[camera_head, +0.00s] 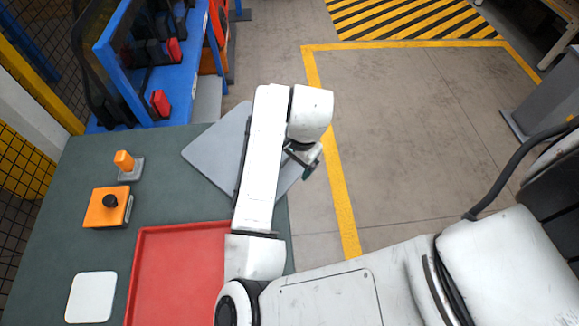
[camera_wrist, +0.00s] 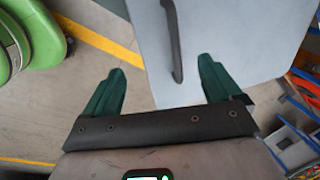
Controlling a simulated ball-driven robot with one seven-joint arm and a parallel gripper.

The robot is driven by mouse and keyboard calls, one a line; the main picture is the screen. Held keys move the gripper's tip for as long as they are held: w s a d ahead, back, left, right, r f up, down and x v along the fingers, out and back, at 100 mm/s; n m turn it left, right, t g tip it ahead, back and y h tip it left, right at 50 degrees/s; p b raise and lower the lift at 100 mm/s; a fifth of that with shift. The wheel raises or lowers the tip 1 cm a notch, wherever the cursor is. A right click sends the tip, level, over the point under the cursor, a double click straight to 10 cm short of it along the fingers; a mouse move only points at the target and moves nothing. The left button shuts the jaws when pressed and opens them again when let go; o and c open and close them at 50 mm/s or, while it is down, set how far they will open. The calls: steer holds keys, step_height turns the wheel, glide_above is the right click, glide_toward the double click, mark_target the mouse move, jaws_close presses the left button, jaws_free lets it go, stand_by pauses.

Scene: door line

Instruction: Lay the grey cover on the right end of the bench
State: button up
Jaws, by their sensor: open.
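The grey cover (camera_head: 213,151) is a flat panel at the far right corner of the green bench (camera_head: 60,215), turned at an angle to it. My arm hides its middle. Whether it rests flat on the bench I cannot tell. In the wrist view the cover (camera_wrist: 225,40) fills the upper right, with a dark bar handle (camera_wrist: 175,42) on its face. My gripper (camera_wrist: 160,80) is open, its green fingers spread either side of the handle's lower end, with nothing visibly gripped. In the head view my gripper (camera_head: 302,163) is at the cover's right side, partly hidden.
A red tray (camera_head: 165,270), an orange block with a black knob (camera_head: 108,206), an orange-handled piece (camera_head: 125,162) and a white plate (camera_head: 91,297) are on the bench. A blue rack (camera_head: 180,85) stands beyond it. Yellow-lined floor (camera_head: 335,160) lies clear to the right.

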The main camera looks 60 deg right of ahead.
steer(key=d+r+n+t+h, duration=0.1)
steer(key=d+r+n+h, duration=0.5)
steer(key=d+r, duration=0.45)
steer(key=s+a+f+n+g+y, duration=0.1)
steer(key=s+a+f+n+y, duration=0.2)
steer(key=s+a+f+n, duration=0.3)
steer(key=s+a+f+n+g+y, duration=0.1)
steer(key=s+a+f+n+y, duration=0.2)
steer(key=s+a+f+n, duration=0.3)
steer(key=s+a+f, duration=0.1)
steer(key=a+f, duration=0.3)
steer(key=a, duration=0.3)
steer(key=shift+s+a+n, duration=0.15)
steer(key=shift+a+n, duration=0.15)
